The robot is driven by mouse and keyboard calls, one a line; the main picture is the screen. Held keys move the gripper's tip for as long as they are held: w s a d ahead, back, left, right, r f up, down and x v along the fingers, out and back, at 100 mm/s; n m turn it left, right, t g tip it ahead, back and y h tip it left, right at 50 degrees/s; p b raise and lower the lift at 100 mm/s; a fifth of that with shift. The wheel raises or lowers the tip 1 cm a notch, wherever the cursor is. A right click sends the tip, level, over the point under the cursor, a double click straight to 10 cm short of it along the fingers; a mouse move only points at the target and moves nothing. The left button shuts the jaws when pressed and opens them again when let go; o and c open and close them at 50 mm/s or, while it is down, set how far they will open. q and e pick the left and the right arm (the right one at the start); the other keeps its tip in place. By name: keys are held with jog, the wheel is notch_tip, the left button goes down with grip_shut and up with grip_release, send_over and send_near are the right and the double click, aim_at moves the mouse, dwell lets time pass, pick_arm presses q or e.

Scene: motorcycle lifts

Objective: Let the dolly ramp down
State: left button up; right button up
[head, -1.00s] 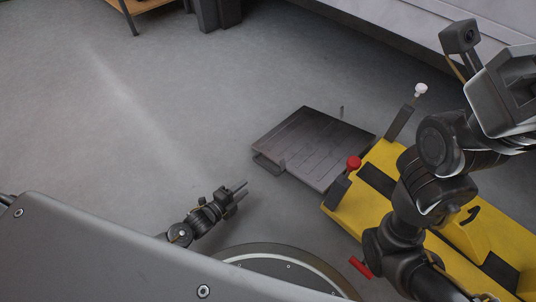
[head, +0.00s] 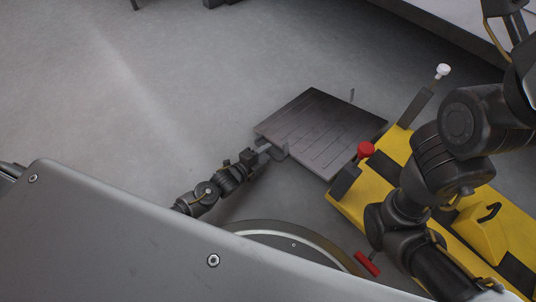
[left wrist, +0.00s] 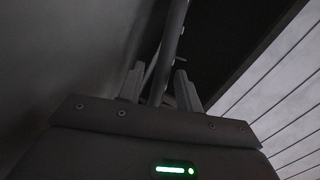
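The dolly ramp (head: 315,125) is a dark grey ribbed plate at the left end of the yellow dolly (head: 345,207). Its slope is hard to judge from above. My left gripper (head: 265,151) is at the ramp's near left corner, by a small tab there. In the left wrist view, the two fingers (left wrist: 160,86) stand apart with a dark bar (left wrist: 167,55) passing between them, and gaps show beside it. The ribbed plate also shows at right in that view (left wrist: 285,95). My right arm reaches over the dolly; its gripper is out of the picture.
The dolly carries a red knob (head: 366,149), a white-topped lever (head: 442,71) and a black hook (head: 488,212). A red handle (head: 367,263) sits at its near side. A grey platform edge (head: 440,28) runs along the upper right. The floor to the left is clear.

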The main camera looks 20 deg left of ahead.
pick_arm(q)
jog(key=shift+x, duration=0.8)
jog(key=shift+c, duration=0.4)
grip_shut()
jog(key=shift+r, duration=0.1)
